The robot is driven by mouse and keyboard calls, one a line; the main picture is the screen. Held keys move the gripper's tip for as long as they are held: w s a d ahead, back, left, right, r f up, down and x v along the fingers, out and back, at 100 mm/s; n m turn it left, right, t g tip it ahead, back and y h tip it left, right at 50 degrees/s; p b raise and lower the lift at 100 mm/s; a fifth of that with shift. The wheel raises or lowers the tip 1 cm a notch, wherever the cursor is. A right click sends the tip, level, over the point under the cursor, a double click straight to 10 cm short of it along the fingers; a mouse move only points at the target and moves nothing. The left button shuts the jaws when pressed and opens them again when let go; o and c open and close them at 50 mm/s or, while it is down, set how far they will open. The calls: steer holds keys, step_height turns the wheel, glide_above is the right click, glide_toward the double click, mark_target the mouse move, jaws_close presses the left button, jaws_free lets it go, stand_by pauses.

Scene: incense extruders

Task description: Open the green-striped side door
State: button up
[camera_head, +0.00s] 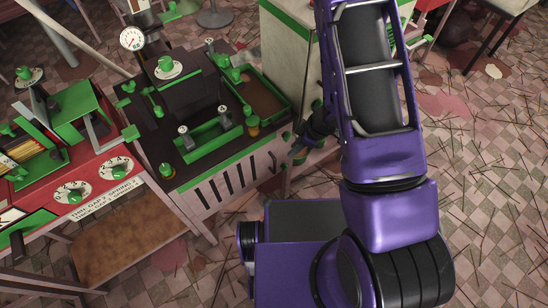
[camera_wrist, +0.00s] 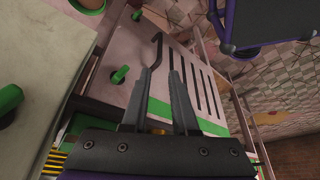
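The side door (camera_head: 213,197) is a pale pink panel with black vertical slots and a green stripe along its top edge. It looks closed on the front of the dark-topped machine. It also fills the middle of the wrist view (camera_wrist: 188,60), slots and green stripe showing. A dark hooked handle (camera_wrist: 158,48) sits on the panel; in the head view it is the small dark hook (camera_head: 273,163) at the panel's right end. My gripper (camera_wrist: 161,72) is open and empty, its fingertips just short of the handle in the picture. In the head view my gripper (camera_head: 300,146) is partly hidden by the arm.
A green knob (camera_wrist: 120,75) sticks out left of the fingers in the wrist view. A pale cabinet (camera_head: 290,60) stands behind my arm. A red panel with dials (camera_head: 75,195) adjoins the machine at left. Tiled floor (camera_head: 490,200) with scattered sticks is open at right.

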mark_target(275, 172)
steer(key=b+x, duration=0.4)
steer(key=x, duration=1.3)
steer(key=shift+f, duration=0.1)
jaws_close()
steer(key=shift+w, duration=0.1)
stand_by(0.7)
